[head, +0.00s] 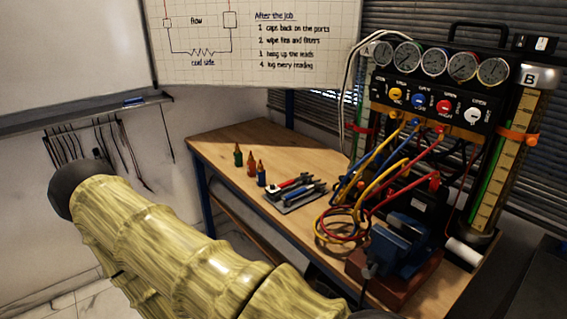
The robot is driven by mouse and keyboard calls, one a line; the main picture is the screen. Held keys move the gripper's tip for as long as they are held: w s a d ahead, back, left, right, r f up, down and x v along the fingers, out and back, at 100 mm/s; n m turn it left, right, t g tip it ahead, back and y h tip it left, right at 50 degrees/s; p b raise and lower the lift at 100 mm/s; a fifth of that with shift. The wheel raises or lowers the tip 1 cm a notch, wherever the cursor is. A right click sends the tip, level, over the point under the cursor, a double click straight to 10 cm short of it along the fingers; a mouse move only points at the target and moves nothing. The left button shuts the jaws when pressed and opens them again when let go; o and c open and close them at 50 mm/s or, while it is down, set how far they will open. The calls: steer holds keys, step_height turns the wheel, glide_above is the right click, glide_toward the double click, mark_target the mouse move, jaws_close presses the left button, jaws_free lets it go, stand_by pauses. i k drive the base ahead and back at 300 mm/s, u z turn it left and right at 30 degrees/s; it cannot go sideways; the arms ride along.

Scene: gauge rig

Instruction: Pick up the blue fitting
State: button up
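The blue fitting (261,175) stands upright on the wooden workbench (225,140), with a brass-coloured tapered top. It is the nearest of three similar small fittings; a red one (251,165) and a green one (238,156) stand behind it to the left. My arm, in a yellowish wood-grain cover, crosses the lower left, in front of the bench in the picture. My gripper is not in view, so its state and its distance from the fitting do not show.
A tray of tools (297,194) lies just right of the blue fitting. Coiled hoses (340,225), a blue vise (400,245) and the gauge rig (437,85) fill the bench's right side. The bench's left end is mostly clear. A whiteboard (215,45) hangs behind.

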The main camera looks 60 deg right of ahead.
mark_target(260, 174)
steer(key=z, duration=1.65)
steer(key=i, duration=0.45)
steer(key=u, duration=0.25)
